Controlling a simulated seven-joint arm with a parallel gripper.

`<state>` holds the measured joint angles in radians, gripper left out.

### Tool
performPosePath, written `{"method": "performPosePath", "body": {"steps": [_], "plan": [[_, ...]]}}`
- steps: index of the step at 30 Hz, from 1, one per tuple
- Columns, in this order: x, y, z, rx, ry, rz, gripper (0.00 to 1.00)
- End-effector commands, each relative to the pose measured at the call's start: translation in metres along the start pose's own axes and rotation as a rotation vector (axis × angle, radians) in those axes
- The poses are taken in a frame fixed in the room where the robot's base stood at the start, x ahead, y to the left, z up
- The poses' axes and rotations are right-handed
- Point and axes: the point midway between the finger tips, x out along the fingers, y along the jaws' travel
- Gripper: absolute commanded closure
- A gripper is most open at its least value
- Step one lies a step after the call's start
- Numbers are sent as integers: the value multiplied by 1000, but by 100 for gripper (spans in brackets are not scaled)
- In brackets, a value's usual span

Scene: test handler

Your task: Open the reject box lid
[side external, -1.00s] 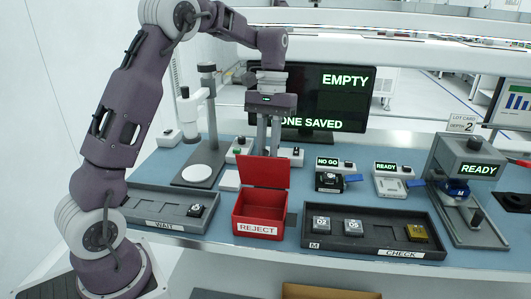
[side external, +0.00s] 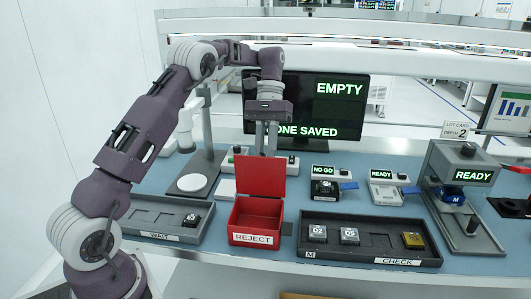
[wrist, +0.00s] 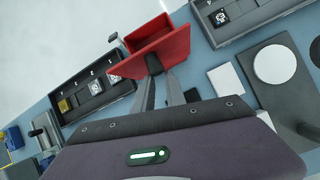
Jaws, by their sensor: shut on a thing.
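The reject box (side external: 256,238) is a red box with a white REJECT label, standing on the blue bench in the side view. Its red lid (side external: 259,178) stands up from the back edge, and the box interior shows. In the wrist view the lid (wrist: 160,52) is seen from behind. My gripper (wrist: 158,78) reaches the lid's free edge from behind, its two fingers shut on a small dark part at the middle of that edge. In the side view the lid hides the fingertips.
The WAIT tray (side external: 150,233) is left of the box and the CHECK tray (side external: 385,258) is right of it. A microscope stand (side external: 208,150) and a monitor (side external: 345,105) rise behind. Small test units (side external: 326,190) stand on the right.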

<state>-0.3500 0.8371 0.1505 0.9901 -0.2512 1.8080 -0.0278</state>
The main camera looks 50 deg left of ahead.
Motion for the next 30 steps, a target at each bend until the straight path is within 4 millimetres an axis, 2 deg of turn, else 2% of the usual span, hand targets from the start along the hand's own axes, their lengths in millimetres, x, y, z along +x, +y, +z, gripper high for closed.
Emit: {"method": "performPosePath", "body": {"steps": [1,2,3,6,7,15,20,25,30], "plan": [[2,-9,1,-17,-15,-17,100],[2,-9,1,-17,-15,-17,100],[2,-9,1,-17,-15,-17,82],[2,-8,1,-15,-12,-17,62],[2,-8,1,-14,-12,-17,60],[1,-4,2,-8,0,-16,60],[2,-1,13,-7,84,-38,60],[8,6,34,-6,248,-82,60],[34,16,68,-6,244,-82,60]]}}
